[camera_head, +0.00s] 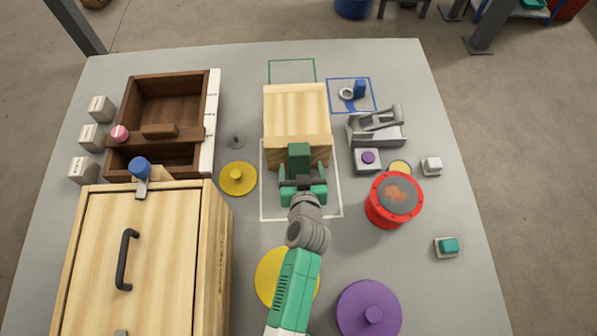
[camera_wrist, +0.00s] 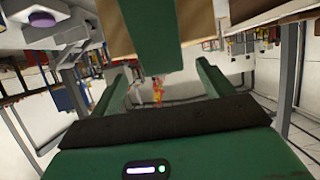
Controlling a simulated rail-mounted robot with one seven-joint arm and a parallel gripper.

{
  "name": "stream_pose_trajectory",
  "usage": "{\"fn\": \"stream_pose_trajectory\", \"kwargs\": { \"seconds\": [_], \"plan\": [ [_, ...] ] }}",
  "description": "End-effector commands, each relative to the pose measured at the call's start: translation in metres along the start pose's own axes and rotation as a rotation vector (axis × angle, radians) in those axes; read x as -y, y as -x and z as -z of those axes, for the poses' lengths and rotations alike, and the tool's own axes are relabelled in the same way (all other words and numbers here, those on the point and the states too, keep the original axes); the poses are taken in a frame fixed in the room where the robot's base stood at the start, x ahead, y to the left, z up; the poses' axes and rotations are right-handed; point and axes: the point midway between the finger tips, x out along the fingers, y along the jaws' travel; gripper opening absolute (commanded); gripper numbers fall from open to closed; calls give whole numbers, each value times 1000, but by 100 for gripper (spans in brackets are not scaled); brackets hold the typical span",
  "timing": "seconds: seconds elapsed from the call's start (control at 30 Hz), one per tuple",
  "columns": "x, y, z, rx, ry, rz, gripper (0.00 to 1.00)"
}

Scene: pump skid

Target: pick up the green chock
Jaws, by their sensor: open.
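The green chock (camera_head: 299,153) is an upright dark green block at the near side of a pale wooden block (camera_head: 297,101). In the wrist view the chock (camera_wrist: 150,35) comes down from the top edge, in front of the gap between my fingers and nearer the left one. My gripper (camera_head: 302,183) is just on the near side of the chock in the head view. Its two green fingers stand apart in the wrist view (camera_wrist: 163,80), with nothing held between them. I cannot tell whether a fingertip touches the chock. The chock's far side is hidden.
A yellow knobbed disc (camera_head: 237,178) lies left of my gripper, and a red drum (camera_head: 393,200) stands to the right. A wooden cabinet (camera_head: 150,250) fills the near left. A purple disc (camera_head: 368,308) lies near right. Bare table shows between the drum and the teal button (camera_head: 447,246).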

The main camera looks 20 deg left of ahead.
Motion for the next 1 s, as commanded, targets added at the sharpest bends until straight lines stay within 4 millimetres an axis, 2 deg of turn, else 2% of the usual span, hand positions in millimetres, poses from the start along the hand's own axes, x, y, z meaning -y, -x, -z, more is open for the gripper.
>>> {"fn": "stream_pose_trajectory", "kwargs": {
  "seconds": [0.2, 0.3, 0.57, 0.9, 0.97, 1.0],
  "plan": [
    [2, -37, 4, -1, 3, 2, 80],
    [2, -48, 5, 0, 2, 0, 80],
    [2, -50, 7, -1, 1, 0, 80],
    [2, -50, 7, -1, 1, 0, 13],
    [2, -50, 7, -1, 0, 0, 1],
    [1, -50, 8, -3, 1, -1, 1]
  ]
}}
